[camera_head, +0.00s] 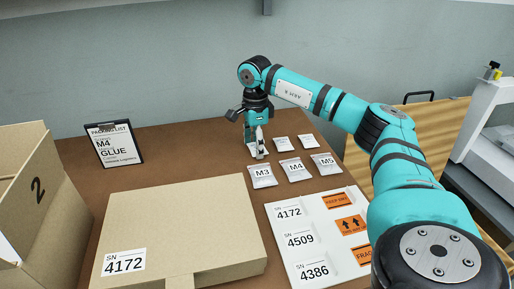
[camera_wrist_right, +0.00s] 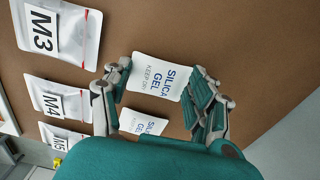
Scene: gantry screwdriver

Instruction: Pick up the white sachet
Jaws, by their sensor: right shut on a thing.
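A white sachet with blue "SILICA GEL" print (camera_wrist_right: 157,76) lies between the fingers of my right gripper (camera_wrist_right: 160,82) in the wrist view. The gripper is shut on it, with a finger at each side edge. In the head view my right gripper (camera_head: 257,146) points down at the table's back, just behind the M3 bag, and mostly hides this sachet. Whether the sachet is clear of the table cannot be told. A second white sachet (camera_wrist_right: 143,122) lies beside it; it also shows in the head view (camera_head: 281,143). A third (camera_head: 306,141) lies further right. My left gripper is not in view.
Silver bags marked M3 (camera_head: 263,176), M4 (camera_head: 295,169) and M5 (camera_head: 324,164) lie in front of the sachets. A flat cardboard box (camera_head: 185,215), an open box (camera_head: 30,205), a label sheet (camera_head: 290,235) and a packing list (camera_head: 114,146) surround the brown table's (camera_head: 190,150) clear back middle.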

